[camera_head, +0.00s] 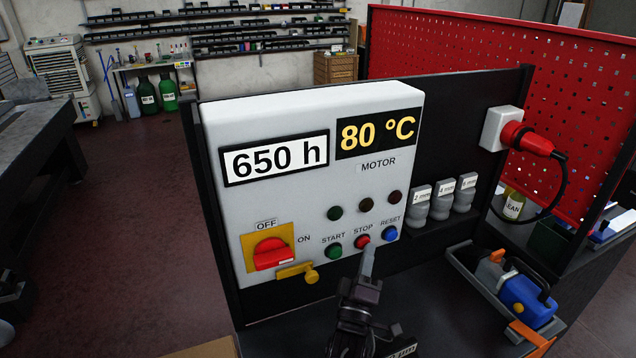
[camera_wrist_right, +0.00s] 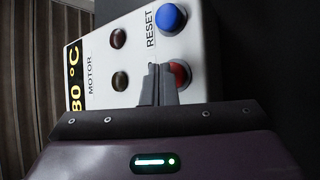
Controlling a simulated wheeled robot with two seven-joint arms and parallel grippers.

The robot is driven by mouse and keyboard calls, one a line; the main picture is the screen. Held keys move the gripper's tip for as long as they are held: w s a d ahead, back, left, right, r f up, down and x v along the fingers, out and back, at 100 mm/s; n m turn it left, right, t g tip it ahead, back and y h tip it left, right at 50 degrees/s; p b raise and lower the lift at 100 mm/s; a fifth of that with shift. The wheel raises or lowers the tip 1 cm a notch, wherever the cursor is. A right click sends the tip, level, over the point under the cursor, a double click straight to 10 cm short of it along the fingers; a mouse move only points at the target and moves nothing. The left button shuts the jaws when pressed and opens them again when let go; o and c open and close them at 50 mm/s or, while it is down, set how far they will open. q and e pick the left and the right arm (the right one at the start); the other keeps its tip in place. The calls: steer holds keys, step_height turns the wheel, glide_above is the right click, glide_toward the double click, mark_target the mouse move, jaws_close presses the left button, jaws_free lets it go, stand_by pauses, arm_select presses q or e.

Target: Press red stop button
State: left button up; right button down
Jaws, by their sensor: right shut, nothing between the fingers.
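The red stop button (camera_head: 362,240) sits on the lower front of a white control box (camera_head: 300,190), under the label STOP, between the green start button (camera_head: 334,250) and the blue reset button (camera_head: 389,233). My right gripper (camera_head: 368,252) is shut and empty, its fingertips just in front of and below the stop button. In the right wrist view the shut fingers (camera_wrist_right: 158,75) partly cover the red button (camera_wrist_right: 178,75); the blue button (camera_wrist_right: 171,18) shows above. I cannot tell whether the fingertips touch the button. My left gripper is not in view.
A red rotary switch (camera_head: 271,253) on a yellow plate and a yellow padlock-like piece (camera_head: 300,273) stick out at the box's lower left. A tray (camera_head: 470,270) with a blue and orange tool stands at right. A red plug (camera_head: 530,139) with a cable hangs above.

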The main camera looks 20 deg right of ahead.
steer(key=shift+s, duration=0.1)
steer(key=s+p, duration=0.3)
steer(key=s, duration=0.3)
steer(key=shift+d, duration=0.4)
stand_by(0.6)
